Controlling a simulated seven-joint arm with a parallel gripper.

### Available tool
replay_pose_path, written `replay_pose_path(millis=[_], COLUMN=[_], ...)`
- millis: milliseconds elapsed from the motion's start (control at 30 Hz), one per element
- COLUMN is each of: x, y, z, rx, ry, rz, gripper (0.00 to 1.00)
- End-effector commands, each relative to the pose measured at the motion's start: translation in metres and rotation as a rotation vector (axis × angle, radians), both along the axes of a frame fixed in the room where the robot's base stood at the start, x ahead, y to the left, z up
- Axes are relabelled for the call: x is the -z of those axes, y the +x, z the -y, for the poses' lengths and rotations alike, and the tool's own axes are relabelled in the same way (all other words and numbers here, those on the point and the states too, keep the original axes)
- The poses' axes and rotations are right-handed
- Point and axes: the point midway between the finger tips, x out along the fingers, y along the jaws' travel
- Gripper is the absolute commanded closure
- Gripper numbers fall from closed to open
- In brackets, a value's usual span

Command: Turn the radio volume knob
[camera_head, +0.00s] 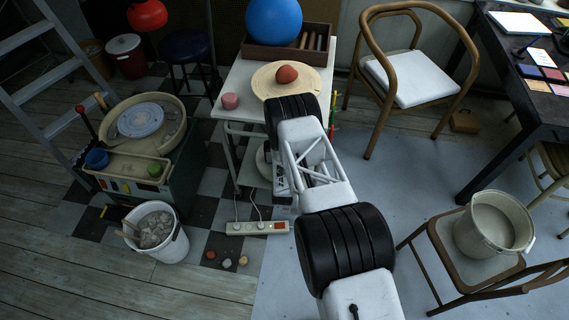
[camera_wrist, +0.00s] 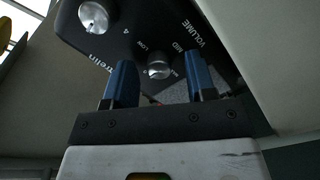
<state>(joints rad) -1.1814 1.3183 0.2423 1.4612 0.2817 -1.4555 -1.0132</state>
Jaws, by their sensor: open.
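The radio (camera_wrist: 140,35) shows in the wrist view as a dark panel with white lettering, tilted in the picture. Its small silver volume knob (camera_wrist: 158,70) sits near the word VOLUME. A larger silver knob (camera_wrist: 93,17) is at the upper left of the panel. My gripper (camera_wrist: 158,60) is open, with one blue finger on each side of the volume knob. Gaps show between the knob and both fingers; depth contact cannot be told. In the head view my arm covers the area by the white table, and I cannot make out the radio or the gripper clearly there.
A power strip (camera_head: 257,228) lies on the floor below. A wooden chair (camera_head: 408,85) stands to the right, and a pottery wheel (camera_head: 140,120) to the left.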

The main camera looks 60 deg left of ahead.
Motion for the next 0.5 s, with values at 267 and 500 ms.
replay_pose_path(millis=[267,500], x=[-0.0002,-0.0002], y=[0.0,-0.0001], z=[0.0,0.0], rx=[0.0,0.0], ry=[0.0,0.001], rz=[0.0,-0.001], gripper=[0.77,0.98])
